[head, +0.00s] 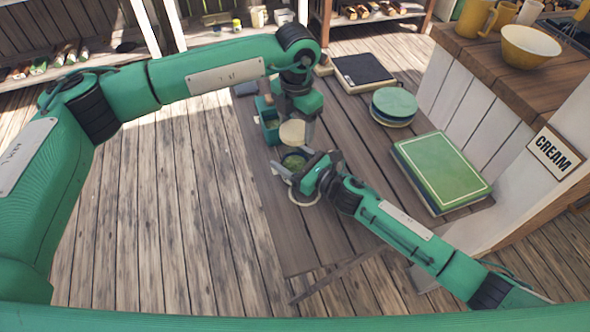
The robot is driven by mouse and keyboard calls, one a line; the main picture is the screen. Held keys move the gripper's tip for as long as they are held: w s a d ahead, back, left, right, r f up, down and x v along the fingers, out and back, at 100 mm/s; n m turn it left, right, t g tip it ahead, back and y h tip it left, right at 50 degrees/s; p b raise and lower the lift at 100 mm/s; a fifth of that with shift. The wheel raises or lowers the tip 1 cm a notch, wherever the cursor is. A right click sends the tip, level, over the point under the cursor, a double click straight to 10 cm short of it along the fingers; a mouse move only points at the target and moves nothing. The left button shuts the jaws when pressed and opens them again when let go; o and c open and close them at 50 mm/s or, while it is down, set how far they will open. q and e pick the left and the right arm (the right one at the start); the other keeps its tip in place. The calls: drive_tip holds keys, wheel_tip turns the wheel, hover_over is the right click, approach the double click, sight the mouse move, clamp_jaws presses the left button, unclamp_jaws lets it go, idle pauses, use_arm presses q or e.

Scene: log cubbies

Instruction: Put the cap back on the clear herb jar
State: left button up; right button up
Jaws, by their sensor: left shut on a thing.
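The clear herb jar (293,162), with green contents showing through its open top, stands on the wooden table. My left gripper (294,121) comes down from above and is shut on the round tan cap (291,133). It holds the cap just above and behind the jar, apart from its mouth as far as I can see. My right gripper (297,172) is low at the jar, with its fingers apart and the jar's rim between them. I cannot tell whether they press on the glass. The jar's lower part is hidden by this gripper.
A pale ring (303,200) lies on the table in front of the jar. To the right lie a green book (441,171), round green-topped stack (394,105) and dark flat pad (363,71). A counter with a bowl (531,46) borders the right.

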drive_tip(key=c, duration=0.8)
use_arm(q)
hover_over(296, 158)
drive_tip(key=shift+w+f, duration=0.1)
drive_tip(key=shift+f, duration=2.35)
use_arm(e)
drive_tip(key=shift+c, duration=0.2)
use_arm(q)
drive_tip(key=shift+f, duration=0.1)
drive_tip(key=shift+f, duration=0.85)
drive_tip(key=shift+f, duration=0.5)
drive_tip(key=shift+f, duration=0.4)
use_arm(e)
drive_tip(key=shift+a, duration=0.1)
